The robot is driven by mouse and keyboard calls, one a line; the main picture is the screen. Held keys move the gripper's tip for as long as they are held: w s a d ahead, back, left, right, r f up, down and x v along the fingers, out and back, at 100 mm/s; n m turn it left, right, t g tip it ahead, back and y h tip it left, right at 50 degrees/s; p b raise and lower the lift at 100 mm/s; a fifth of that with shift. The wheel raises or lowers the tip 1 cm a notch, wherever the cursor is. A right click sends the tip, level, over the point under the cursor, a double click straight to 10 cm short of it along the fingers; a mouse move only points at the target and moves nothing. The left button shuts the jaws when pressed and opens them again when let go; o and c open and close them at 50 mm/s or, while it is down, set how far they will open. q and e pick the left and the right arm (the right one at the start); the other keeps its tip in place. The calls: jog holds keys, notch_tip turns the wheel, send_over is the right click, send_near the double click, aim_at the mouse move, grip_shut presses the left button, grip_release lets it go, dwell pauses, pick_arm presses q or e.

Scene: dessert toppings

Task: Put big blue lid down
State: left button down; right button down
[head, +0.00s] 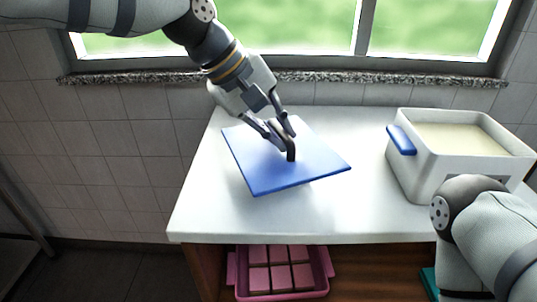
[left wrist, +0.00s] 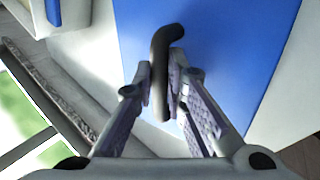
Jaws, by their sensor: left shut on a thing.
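The big blue lid (head: 264,176) is a flat square with a black upright handle (head: 291,152). It is tilted a little over the left part of the white counter, and I cannot tell if any edge touches. My left gripper (head: 282,130) reaches down from the upper left and is shut on the handle. In the left wrist view the blue lid (left wrist: 215,45) lies beyond the fingers, with the black handle (left wrist: 159,75) between them. My right arm shows at the lower right of the head view, but its gripper is not in view.
The white counter (head: 345,215) is clear around the lid. A white container (head: 420,170) with a blue handle and pale contents stands at the right. A pink tray (head: 282,295) with several brown-pink blocks is on a shelf below. A window sill (head: 340,77) runs behind.

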aim_at(262, 148)
pick_arm(q)
jog(key=shift+w+a+f, duration=0.3)
jog(key=shift+a+f, duration=0.35)
jog(key=shift+f, duration=0.25)
jog(key=f, duration=0.4)
jog(key=shift+w+a, duration=0.1)
jog(key=shift+a, duration=0.25)
jog(key=shift+r, duration=0.15)
jog(key=c, duration=1.6)
grip_release()
jog(key=shift+f, duration=0.2)
jog(key=shift+c, duration=0.2)
jog(key=shift+r, duration=0.1)
